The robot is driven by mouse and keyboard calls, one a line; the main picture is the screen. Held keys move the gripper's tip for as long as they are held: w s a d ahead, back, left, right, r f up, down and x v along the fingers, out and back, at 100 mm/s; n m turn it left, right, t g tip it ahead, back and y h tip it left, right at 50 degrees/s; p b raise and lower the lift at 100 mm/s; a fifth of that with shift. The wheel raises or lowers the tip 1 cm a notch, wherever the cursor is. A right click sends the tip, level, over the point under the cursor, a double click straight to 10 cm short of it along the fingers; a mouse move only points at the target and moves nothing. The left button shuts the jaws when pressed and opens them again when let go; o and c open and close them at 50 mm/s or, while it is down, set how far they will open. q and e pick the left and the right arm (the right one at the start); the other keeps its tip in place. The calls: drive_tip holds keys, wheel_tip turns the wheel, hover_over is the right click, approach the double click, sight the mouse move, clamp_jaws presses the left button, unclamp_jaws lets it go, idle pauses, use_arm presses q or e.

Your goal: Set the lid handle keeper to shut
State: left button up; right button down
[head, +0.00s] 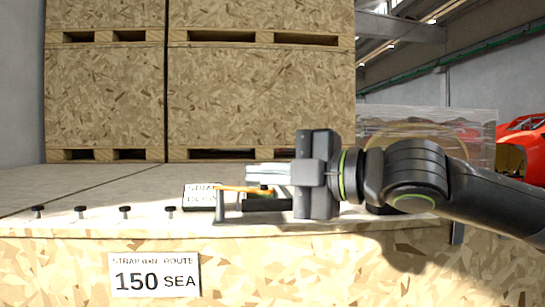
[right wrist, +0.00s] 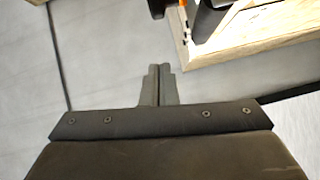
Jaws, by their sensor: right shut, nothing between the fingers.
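An orange bar (head: 240,189), which may be the keeper, lies roughly level above a dark bracket (head: 220,206) on the wooden bench top. My right gripper (head: 252,173) reaches in from the right, just above and behind the bar in the head view. Its body hides the right side of the fitting. In the right wrist view the gripper's fingers (right wrist: 158,82) are together and empty. A bit of orange (right wrist: 172,4) and a dark part (right wrist: 210,18) show at the top there, apart from the fingertips. I cannot tell the keeper's setting. My left gripper is not in view.
Several black pegs (head: 81,210) line the bench's front edge at left. A small labelled block (head: 200,196) stands left of the bracket. Wooden crates (head: 105,100) stand behind. A clear box (head: 475,125) stands behind my right arm. The bench's left part is mostly free.

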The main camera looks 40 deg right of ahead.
sight(274, 199)
drive_tip(key=w+d, duration=0.1)
drive_tip(key=w+d+f+b, duration=0.1)
drive_tip(key=d, duration=0.1)
drive_tip(key=shift+w, duration=0.1)
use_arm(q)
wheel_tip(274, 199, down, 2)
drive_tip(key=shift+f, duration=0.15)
use_arm(e)
drive_tip(key=shift+r, duration=0.1)
use_arm(q)
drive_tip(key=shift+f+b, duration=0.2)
drive_tip(key=shift+b, duration=0.2)
use_arm(e)
drive_tip(key=shift+d, duration=0.15)
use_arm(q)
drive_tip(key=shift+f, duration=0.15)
use_arm(e)
drive_tip(key=shift+y, duration=0.4)
drive_tip(key=shift+w+d+n, duration=0.15)
drive_tip(key=shift+n, duration=0.15)
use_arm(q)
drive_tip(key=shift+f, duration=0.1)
